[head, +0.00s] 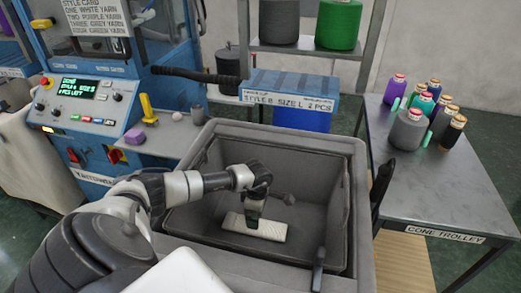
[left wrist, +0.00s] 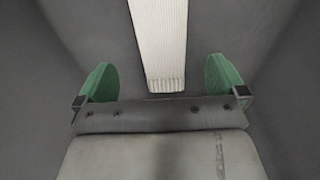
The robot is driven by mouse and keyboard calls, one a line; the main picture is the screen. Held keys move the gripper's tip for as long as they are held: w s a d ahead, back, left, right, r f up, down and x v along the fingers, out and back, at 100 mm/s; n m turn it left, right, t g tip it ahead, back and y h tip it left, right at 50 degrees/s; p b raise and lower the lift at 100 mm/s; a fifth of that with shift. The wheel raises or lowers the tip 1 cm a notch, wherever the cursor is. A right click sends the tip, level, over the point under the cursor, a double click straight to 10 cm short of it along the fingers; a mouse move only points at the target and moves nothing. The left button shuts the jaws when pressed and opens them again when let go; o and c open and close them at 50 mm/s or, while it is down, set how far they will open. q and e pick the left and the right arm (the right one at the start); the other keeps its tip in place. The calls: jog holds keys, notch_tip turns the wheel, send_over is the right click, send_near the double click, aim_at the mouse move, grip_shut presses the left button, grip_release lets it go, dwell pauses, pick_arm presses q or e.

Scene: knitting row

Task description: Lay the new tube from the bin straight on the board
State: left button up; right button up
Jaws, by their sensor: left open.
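A cream ribbed knitted tube (head: 268,229) lies on the floor of the grey bin (head: 360,200). In the left wrist view the tube (left wrist: 162,40) runs up and down the picture, its near end lying between and slightly ahead of the fingers. I cannot identify the board in these views.
The bin's high walls surround the left arm. A cone trolley (head: 440,185) with several yarn cones stands to the right.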

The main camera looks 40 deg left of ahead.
aim_at(266, 229)
pick_arm(q)
notch_tip(266, 229, down, 2)
jog(key=shift+s+a+f, duration=0.1)
jog(key=shift+a+f, duration=0.05)
jog(key=shift+f, duration=0.5)
jog(key=shift+s+a+f+p, duration=0.15)
jog(key=shift+f+p, duration=0.3)
jog(key=shift+f, duration=1.7)
jog(key=c, duration=0.9)
pick_arm(e)
jog(key=shift+r, duration=0.5)
pick_arm(q)
jog(key=shift+r, duration=0.15)
